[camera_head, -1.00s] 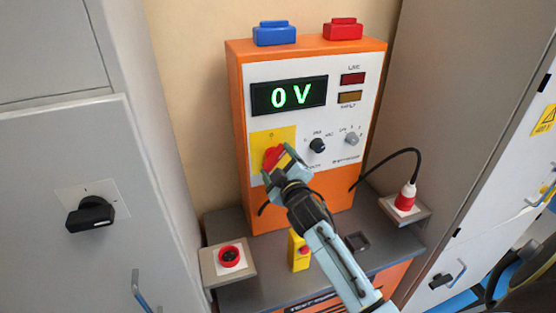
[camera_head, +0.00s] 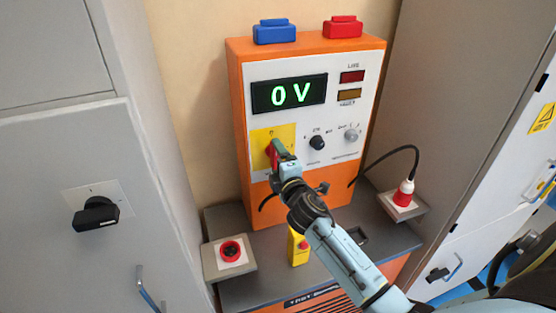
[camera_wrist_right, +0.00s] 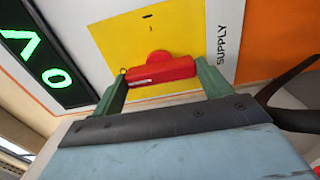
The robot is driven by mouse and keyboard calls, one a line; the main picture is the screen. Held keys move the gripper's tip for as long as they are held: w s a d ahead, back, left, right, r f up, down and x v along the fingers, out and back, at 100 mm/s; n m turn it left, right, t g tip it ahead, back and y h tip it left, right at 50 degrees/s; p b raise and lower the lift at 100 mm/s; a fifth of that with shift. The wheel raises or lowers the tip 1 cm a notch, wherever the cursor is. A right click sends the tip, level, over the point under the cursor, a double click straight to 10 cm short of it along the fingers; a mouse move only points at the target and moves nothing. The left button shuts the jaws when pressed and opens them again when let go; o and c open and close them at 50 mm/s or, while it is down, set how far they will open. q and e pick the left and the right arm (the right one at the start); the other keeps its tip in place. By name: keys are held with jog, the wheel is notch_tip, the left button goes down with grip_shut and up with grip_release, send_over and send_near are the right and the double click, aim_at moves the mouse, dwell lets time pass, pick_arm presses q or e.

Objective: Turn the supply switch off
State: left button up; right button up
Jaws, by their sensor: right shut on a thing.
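The supply switch is a red rotary handle (camera_wrist_right: 162,70) on a yellow plate (camera_wrist_right: 130,35), with the word SUPPLY beside it in the right wrist view. In the head view the red handle (camera_head: 270,150) is partly hidden behind my right gripper (camera_head: 283,156). My right gripper also shows in the wrist view (camera_wrist_right: 160,82), with its two green fingers at the two ends of the red handle, shut on it. In the head view the handle looks close to upright. The display (camera_head: 289,94) above it reads 0 V. My left gripper is not in view.
The orange test cabinet (camera_head: 238,120) also has a black knob (camera_head: 317,143) and a grey knob (camera_head: 351,136). A red socket (camera_head: 231,250) and a red plug with black cable (camera_head: 403,193) flank it. A yellow box with a red button (camera_head: 299,248) stands in front. Grey cabinets rise on both sides.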

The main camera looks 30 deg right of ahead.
dwell(0.5)
jog(key=o, duration=1)
jog(key=b+v, duration=0.2)
jog(key=v, duration=1.1)
jog(key=shift+s, duration=0.2)
